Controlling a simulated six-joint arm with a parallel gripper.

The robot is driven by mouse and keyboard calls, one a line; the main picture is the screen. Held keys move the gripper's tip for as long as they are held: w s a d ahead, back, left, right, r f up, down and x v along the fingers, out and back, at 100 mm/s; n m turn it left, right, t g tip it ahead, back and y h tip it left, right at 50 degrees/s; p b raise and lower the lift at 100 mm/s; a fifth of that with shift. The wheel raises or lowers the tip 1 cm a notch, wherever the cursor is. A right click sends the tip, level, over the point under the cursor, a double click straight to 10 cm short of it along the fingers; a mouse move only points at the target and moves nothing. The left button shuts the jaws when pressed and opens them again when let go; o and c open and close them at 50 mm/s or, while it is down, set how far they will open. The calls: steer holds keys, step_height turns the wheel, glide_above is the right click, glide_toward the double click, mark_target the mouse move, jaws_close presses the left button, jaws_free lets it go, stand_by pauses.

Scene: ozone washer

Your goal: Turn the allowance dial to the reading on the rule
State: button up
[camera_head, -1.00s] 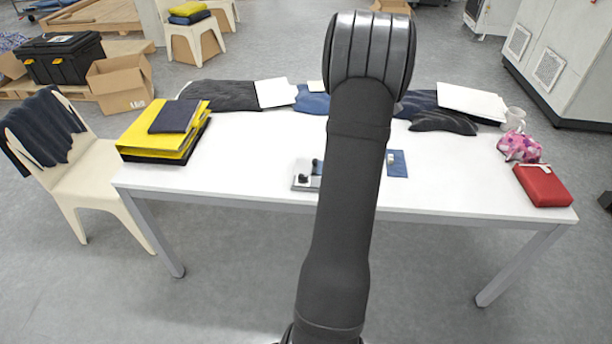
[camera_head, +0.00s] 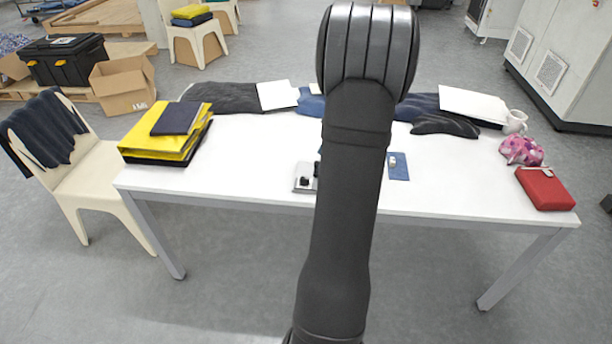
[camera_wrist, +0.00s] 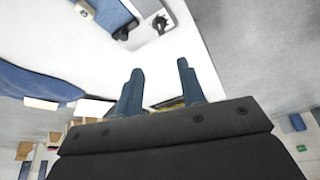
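A small grey metal device (camera_head: 303,184) with a black knob (camera_head: 304,181) sits near the front edge of the white table, partly hidden behind my arm. The device also shows at the top of the wrist view (camera_wrist: 146,8), with dark knob-like parts (camera_wrist: 160,23) on it. I cannot tell which part is the allowance dial, and no reading is legible. My gripper (camera_wrist: 161,84) has its two blue fingers apart with nothing visible between them. The device lies beyond the fingertips and apart from them. In the head view my arm hides the gripper.
Dark garments (camera_head: 222,97) and papers lie along the back edge.

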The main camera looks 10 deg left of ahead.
mark_target(304, 178)
steer(key=x, duration=1.7)
steer(key=shift+a+f, duration=0.15)
steer(key=shift+f, duration=0.05)
jaws_close()
